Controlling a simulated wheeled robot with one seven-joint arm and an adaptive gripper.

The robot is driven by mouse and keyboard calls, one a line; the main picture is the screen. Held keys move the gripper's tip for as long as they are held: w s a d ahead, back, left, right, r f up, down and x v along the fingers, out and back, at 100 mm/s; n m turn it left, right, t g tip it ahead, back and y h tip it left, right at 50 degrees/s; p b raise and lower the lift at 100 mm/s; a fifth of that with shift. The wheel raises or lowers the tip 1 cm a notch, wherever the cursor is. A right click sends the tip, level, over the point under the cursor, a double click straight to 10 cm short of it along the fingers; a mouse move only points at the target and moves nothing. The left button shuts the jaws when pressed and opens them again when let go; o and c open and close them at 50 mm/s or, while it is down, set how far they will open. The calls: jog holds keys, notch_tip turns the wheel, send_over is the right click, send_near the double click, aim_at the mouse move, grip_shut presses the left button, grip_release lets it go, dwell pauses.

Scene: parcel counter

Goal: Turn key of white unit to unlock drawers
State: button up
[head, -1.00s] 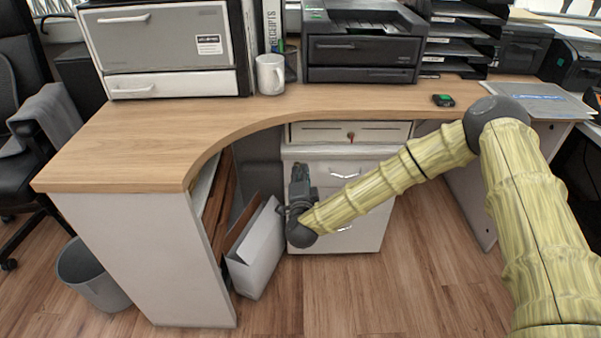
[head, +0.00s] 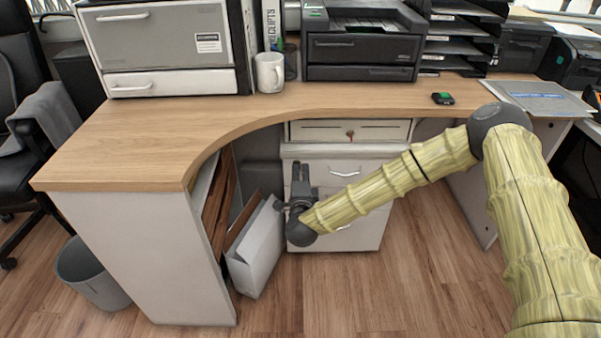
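The white drawer unit (head: 368,222) stands under the desk, with curved silver handles on its drawers (head: 345,173). A white panel (head: 385,132) with a small reddish-brown key (head: 350,133) at its middle shows between the unit's top and the desktop edge. My gripper (head: 300,168) is in front of the unit's left side, below and left of the key and apart from it. Its two dark fingers point up and stand slightly apart, with nothing visible between them. The gripper's wrist and my arm cover part of the lower drawers.
The curved wooden desktop (head: 130,150) overhangs the unit. A white folder box (head: 256,250) stands on the floor just left of my gripper. A grey bin (head: 92,275) is at lower left. Floor in front of the unit is clear. A mug (head: 270,73) and printer (head: 362,45) stand on the desk.

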jog(key=o, duration=0.3)
jog(key=shift+d, duration=0.1)
jog(key=s, duration=1.2)
